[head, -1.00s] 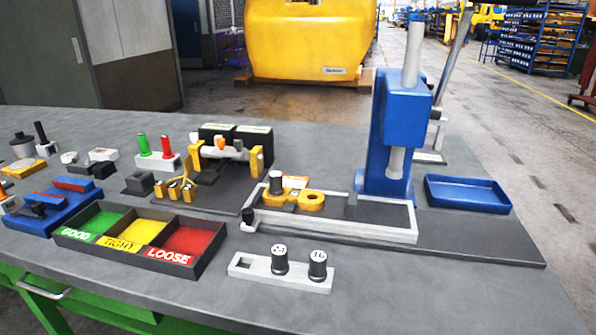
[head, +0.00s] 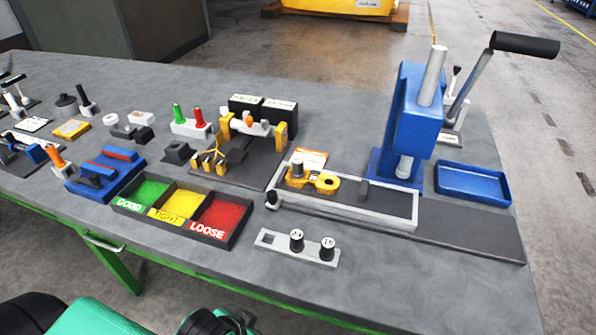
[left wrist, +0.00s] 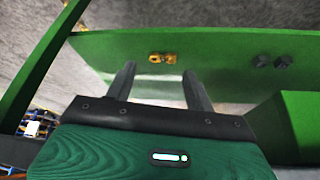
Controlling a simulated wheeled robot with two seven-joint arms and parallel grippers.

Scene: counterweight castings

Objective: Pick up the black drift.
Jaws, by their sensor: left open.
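Two short black cylinders with white marked tops stand upright in a pale holder (head: 268,239) near the bench's front edge: a left one (head: 297,239) and a right one (head: 327,247). A small black peg (head: 271,199) stands at the left corner of the pale press tray. I cannot tell for certain which of these is the black drift. My left gripper (left wrist: 160,90) is open in the left wrist view, with nothing between its fingers. Teal and black parts of mine show at the bottom of the head view, apart from these pieces. My right gripper is not identifiable.
A blue press (head: 411,120) with a long handle stands behind the tray. A blue bin (head: 473,166) is at right. A three-part sorting box (head: 240,231) lies left of the holder. Green framework (left wrist: 215,48) surrounds the left gripper. The front right bench top is clear.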

